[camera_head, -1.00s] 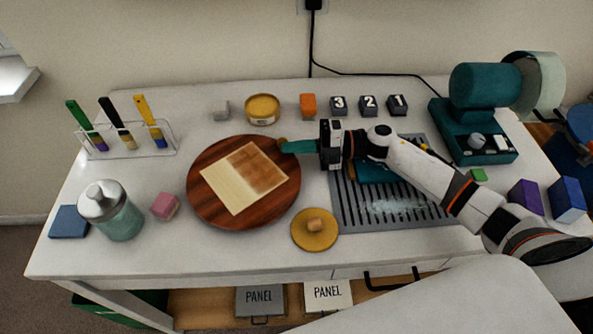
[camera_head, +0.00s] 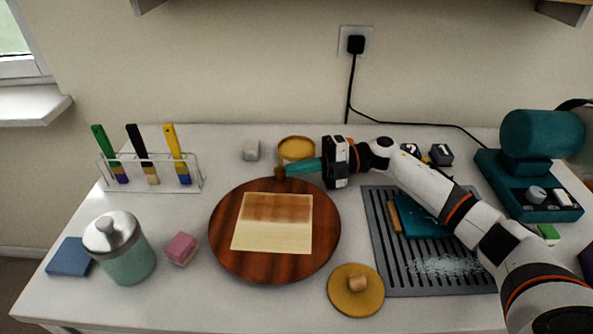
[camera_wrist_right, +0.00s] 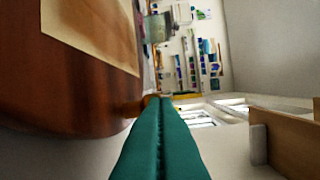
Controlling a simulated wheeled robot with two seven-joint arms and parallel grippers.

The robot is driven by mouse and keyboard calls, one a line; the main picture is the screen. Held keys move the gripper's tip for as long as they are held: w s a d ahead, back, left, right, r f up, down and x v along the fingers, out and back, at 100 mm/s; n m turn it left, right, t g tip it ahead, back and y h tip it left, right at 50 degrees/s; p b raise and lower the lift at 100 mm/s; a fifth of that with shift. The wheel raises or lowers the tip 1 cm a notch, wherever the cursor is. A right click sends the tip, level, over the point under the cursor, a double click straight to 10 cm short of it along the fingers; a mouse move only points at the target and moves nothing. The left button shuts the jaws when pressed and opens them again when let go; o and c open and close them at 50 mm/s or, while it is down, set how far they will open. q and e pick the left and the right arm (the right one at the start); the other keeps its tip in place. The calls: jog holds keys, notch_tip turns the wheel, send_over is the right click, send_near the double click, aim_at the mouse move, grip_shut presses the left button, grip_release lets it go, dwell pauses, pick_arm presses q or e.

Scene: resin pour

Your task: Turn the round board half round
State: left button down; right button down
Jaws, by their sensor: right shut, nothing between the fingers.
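The round board (camera_head: 225,235) is a dark red-brown wooden disc on the white table. A pale rectangular panel (camera_head: 270,241) lies on it, with a brown stained band across its far half. A small brown knob (camera_head: 279,173) stands at the board's far edge. My right gripper (camera_head: 290,170) is shut and empty, its teal fingertips at the right side of the knob. In the right wrist view the shut fingers (camera_wrist_right: 159,105) lie close beside the knob (camera_wrist_right: 131,108) and the board's edge (camera_wrist_right: 125,70); contact is hard to tell. My left gripper is not in view.
A yellow disc with a knob (camera_head: 356,290) lies front right. A slotted grey tray (camera_head: 385,250) is right, under my arm. A jar (camera_head: 120,250) and pink block (camera_head: 181,248) are left.

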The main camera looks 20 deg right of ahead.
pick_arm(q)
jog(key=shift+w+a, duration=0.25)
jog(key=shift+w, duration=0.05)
pick_arm(e)
jog(key=shift+w+a, duration=0.3)
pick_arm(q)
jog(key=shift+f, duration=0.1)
pick_arm(e)
jog(key=shift+d, duration=0.1)
